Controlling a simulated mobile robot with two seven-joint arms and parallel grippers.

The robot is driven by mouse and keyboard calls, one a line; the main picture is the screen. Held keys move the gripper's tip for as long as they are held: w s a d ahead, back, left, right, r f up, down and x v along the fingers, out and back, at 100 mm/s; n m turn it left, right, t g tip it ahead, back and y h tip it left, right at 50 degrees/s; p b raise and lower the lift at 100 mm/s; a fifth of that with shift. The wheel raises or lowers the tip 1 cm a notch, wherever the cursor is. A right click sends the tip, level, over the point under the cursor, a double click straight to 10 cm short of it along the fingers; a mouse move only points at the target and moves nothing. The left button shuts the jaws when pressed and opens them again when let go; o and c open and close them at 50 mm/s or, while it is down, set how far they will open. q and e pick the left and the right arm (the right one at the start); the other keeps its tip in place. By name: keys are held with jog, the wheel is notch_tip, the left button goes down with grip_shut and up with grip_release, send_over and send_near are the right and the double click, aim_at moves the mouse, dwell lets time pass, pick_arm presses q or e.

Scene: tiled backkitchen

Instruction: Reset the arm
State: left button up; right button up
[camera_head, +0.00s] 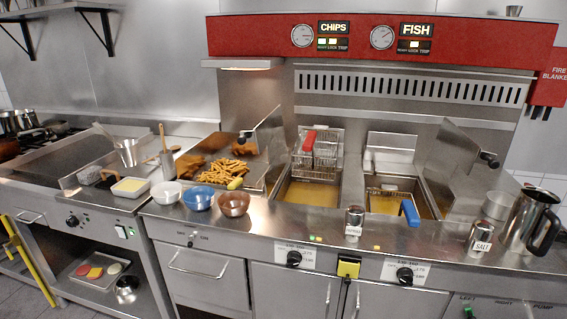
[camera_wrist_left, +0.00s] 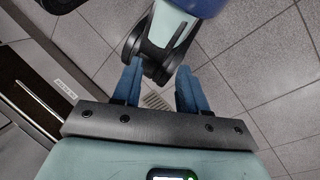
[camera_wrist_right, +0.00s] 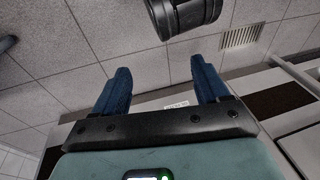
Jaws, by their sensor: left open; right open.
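My left gripper (camera_wrist_left: 158,85) shows in the left wrist view with its two blue fingers apart and nothing between them. Behind it are grey floor tiles and a dark and teal part of my own body. My right gripper (camera_wrist_right: 160,88) shows in the right wrist view, also with its blue fingers apart and empty. Floor tiles and a dark cylindrical part lie beyond it. Neither gripper nor arm shows in the head view.
The head view shows a steel counter with a fryer; one basket (camera_head: 316,150) is raised, and one with a blue handle (camera_head: 410,213) sits in the oil. Fries (camera_head: 225,170), bowls (camera_head: 198,198), a salt shaker (camera_head: 480,240) and a steel jug (camera_head: 530,222) stand on the counter.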

jog(key=s+a+m+g+y, duration=0.1)
jog(key=s+a+m, duration=0.1)
jog(key=s+a, duration=0.15)
pick_arm(q)
notch_tip(320, 180, up, 14)
jog(key=s+g+p, duration=0.1)
jog(key=p, duration=1.3)
jog(key=shift+d+p, duration=0.35)
pick_arm(e)
notch_tip(320, 180, up, 14)
jog(key=s+a+g, duration=0.1)
jog(key=s+g, duration=0.1)
jog(key=shift+s+f+y, duration=0.15)
jog(key=shift+s+y, duration=0.1)
jog(key=shift+y, duration=0.15)
